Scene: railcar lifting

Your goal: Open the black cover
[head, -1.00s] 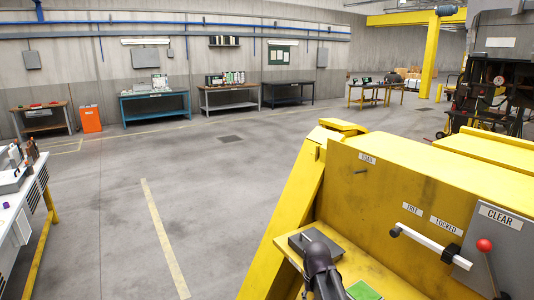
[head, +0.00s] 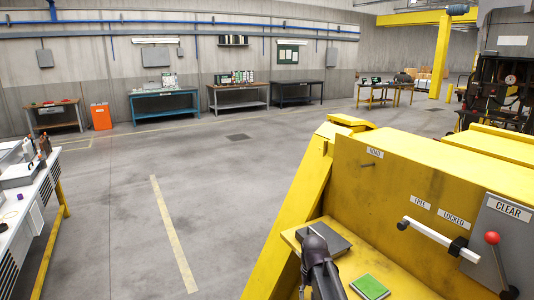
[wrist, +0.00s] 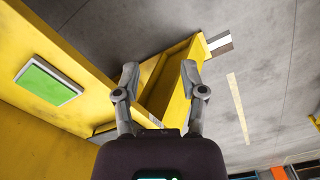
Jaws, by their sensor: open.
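I cannot make the cover out in the wrist view. My gripper (wrist: 160,78) shows in the wrist view with its two grey fingers spread apart and nothing between them. A yellow beam lies beyond the fingers. The gripper's height above the ledge is hard to judge.
A green pad (head: 369,287) lies on the ledge, also in the wrist view (wrist: 48,80). The yellow housing carries a white-handled lever (head: 430,234) and a red-knobbed lever (head: 492,239). A white bench (head: 25,205) stands at left. The floor between is clear.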

